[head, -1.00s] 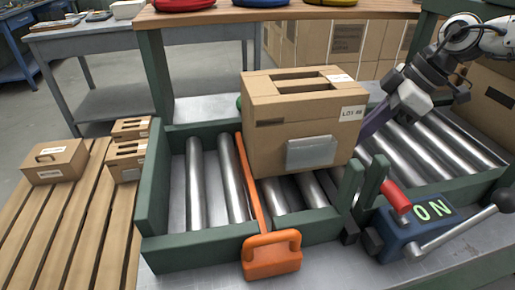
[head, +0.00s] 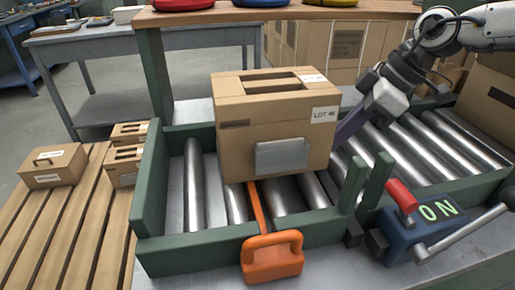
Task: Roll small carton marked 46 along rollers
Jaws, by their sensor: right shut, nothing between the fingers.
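The carton (head: 232,140) is a brown box with slots in its top and a white label reading LOT 46. It stands upright on the steel rollers (head: 194,185) inside the green-framed conveyor. My right gripper (head: 345,130) comes in from the upper right, with its fingers at the carton's right side. It is shut with nothing between its fingers. The fingertips are partly hidden by the carton, so contact is hard to tell. My left gripper is not in view.
An orange handle (head: 272,258) on a bar stands at the conveyor's front rail, the bar passing under the carton. A blue box (head: 420,226) showing ON, with a lever, sits at right. Green posts (head: 372,183) rise beside the carton. Smaller cartons (head: 52,166) rest on the slatted pallet at left.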

